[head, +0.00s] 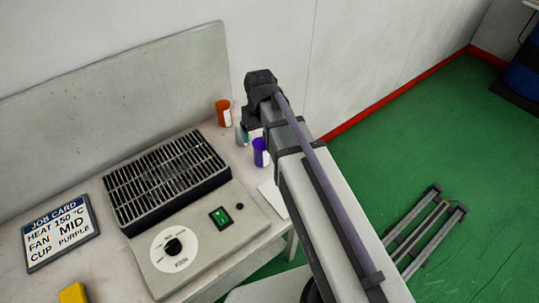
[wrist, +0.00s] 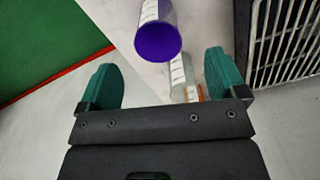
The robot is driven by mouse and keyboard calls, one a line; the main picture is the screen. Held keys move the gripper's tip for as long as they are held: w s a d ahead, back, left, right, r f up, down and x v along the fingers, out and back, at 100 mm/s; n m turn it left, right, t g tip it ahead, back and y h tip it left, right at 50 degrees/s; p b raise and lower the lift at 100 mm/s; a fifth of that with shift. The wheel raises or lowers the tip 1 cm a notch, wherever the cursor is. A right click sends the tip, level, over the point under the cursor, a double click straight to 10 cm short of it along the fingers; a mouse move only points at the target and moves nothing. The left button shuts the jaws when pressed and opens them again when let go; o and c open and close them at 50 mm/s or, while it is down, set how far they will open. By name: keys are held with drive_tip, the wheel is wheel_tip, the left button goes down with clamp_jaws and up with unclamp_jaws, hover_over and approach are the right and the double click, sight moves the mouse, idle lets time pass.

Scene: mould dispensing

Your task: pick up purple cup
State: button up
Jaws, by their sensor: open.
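The purple cup (head: 261,152) stands upright near the right edge of the bench, beside my arm, with a white label on its side. In the wrist view the purple cup (wrist: 158,42) shows its open mouth, just beyond and between the finger tips. My gripper (wrist: 160,64) is open, its two green fingers apart with nothing between them. The cup appears clear of both fingers. In the head view my wrist hangs just behind the cup, and the fingers are mostly hidden.
An orange cup (head: 223,113) stands farther back near the wall. A clear cup (wrist: 182,78) is close to the purple one. A black grille heater (head: 168,180) with a dial (head: 174,248) is to the left.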

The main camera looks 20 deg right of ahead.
sight(261, 151)
wheel_tip(261, 151, down, 9)
drive_tip(key=b, duration=0.7)
drive_tip(key=shift+w+f+b, duration=0.1)
drive_tip(key=shift+f+b, duration=0.1)
drive_tip(key=shift+b, duration=0.15)
drive_tip(key=shift+r, duration=0.25)
drive_tip(key=shift+d, duration=0.1)
drive_tip(key=c, duration=1)
